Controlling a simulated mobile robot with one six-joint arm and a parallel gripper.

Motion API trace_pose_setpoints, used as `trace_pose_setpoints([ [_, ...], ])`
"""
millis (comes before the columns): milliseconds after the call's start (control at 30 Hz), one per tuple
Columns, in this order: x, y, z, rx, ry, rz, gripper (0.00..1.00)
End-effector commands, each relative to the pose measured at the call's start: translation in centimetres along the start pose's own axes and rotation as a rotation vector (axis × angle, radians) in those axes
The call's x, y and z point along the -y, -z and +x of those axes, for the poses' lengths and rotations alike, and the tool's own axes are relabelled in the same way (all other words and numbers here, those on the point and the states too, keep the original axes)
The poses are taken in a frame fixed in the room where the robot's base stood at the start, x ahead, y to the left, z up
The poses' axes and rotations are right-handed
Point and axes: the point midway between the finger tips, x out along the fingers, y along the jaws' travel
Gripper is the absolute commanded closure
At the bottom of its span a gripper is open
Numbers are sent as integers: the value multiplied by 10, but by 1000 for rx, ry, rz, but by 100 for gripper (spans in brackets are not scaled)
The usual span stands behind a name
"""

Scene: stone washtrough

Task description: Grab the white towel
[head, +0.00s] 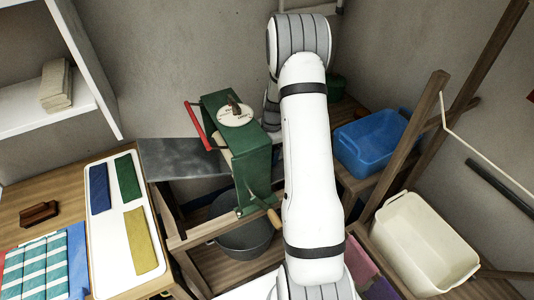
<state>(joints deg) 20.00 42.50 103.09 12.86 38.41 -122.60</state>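I see no plainly white towel in the head view. A stack of folded cream cloth or similar (56,85) stands on the white shelf at the upper left; I cannot tell if it is a towel. Three folded cloths, blue (99,188), green (127,177) and yellow (138,240), lie apart on a white tray (112,279). A teal-and-white checked cloth (38,268) lies left of the tray. My white arm crosses the middle of the view from top to bottom. My gripper is not visible, and the arm hides what is behind it.
A green cranked device (250,165) with a red handle stands at the centre, above a dark grey bucket (248,238). A blue tub (370,142) and a cream tub (420,245) stand at the right beside slanted wooden posts (412,140). A brown block (39,213) lies on the left wooden top.

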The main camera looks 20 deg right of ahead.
Motion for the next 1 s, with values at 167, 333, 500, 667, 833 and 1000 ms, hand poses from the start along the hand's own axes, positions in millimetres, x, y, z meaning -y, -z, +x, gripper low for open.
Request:
trace_pose_setpoints([
  [167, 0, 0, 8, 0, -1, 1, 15],
  [333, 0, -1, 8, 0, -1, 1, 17],
  [500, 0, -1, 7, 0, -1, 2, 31],
  [667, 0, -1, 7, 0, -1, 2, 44],
  [833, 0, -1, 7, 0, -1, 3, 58],
  [1000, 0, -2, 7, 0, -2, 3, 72],
])
